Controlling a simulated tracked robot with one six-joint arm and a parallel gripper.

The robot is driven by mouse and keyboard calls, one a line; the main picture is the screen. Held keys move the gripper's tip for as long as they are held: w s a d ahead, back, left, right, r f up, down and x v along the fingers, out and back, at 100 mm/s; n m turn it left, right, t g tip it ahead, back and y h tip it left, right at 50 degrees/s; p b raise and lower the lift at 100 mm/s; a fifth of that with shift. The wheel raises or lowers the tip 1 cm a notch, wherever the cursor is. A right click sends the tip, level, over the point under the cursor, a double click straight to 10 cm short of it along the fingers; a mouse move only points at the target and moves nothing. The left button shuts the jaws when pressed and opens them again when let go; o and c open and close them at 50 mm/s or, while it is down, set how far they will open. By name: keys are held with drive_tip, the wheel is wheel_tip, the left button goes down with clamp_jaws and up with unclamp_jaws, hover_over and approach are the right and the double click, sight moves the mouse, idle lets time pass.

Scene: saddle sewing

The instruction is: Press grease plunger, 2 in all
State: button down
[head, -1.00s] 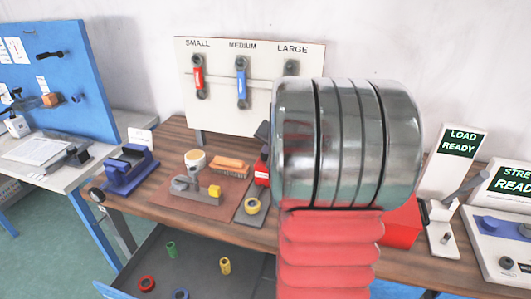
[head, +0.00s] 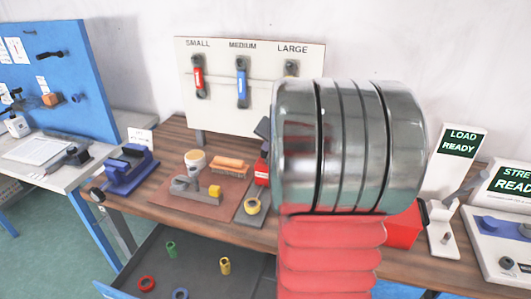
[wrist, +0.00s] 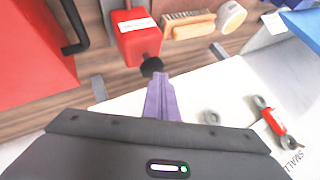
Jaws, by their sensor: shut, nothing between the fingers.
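A red box with a white label, which looks like the grease unit (wrist: 135,30), stands on the wooden bench in the wrist view. A round black knob (wrist: 151,66), likely its plunger, sticks out at its near end. My gripper (wrist: 157,78) is shut and empty, its purple fingers together with their tips right at the knob. I cannot tell whether they touch it.
A board with tools labelled SMALL, MEDIUM and LARGE (head: 215,105) stands behind. A larger red box (wrist: 35,55) with a black handle is close on the left in the wrist view.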

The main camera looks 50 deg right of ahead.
drive_tip(key=shift+r, duration=0.85)
wheel_tip(320, 180, up, 5)
idle(0.6)
idle(2.5)
drive_tip(key=r+n+y, duration=0.1)
drive_tip(key=n, duration=0.1)
drive_tip(key=r+n+y, duration=0.1)
drive_tip(key=n+y, duration=0.1)
drive_tip(key=r+n+t+y, duration=0.1)
drive_tip(key=n, duration=0.1)
drive_tip(key=shift+s+d+r+y, duration=0.1)
drive_tip(key=shift+d+r+y, duration=0.2)
drive_tip(key=shift+d+r, duration=0.05)
drive_tip(key=shift+f, duration=0.15)
